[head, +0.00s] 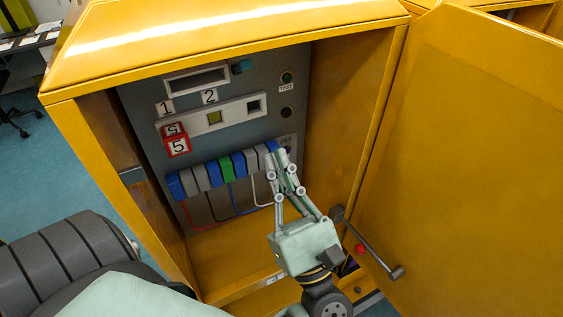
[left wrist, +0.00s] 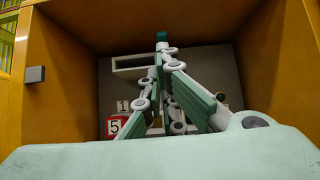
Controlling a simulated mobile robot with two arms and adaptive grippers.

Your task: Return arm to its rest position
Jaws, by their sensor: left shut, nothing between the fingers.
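My left gripper (head: 281,155) is shut and empty in the head view. Its fingertips are inside the open yellow cabinet (head: 230,30), in front of the right end of a row of blue, grey and green blocks (head: 225,169). I cannot tell whether the fingertips touch the blocks. The gripper's fingers (left wrist: 165,60) fill the middle of the left wrist view and hide much of the panel. My right gripper is in neither view.
The grey panel (head: 140,110) carries number tiles, a red tile marked 5 (head: 177,146) and a green TEST button (head: 287,77). The open door (head: 480,150) stands at the right. A lever (head: 375,255) sticks out near my wrist. Blue floor lies left.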

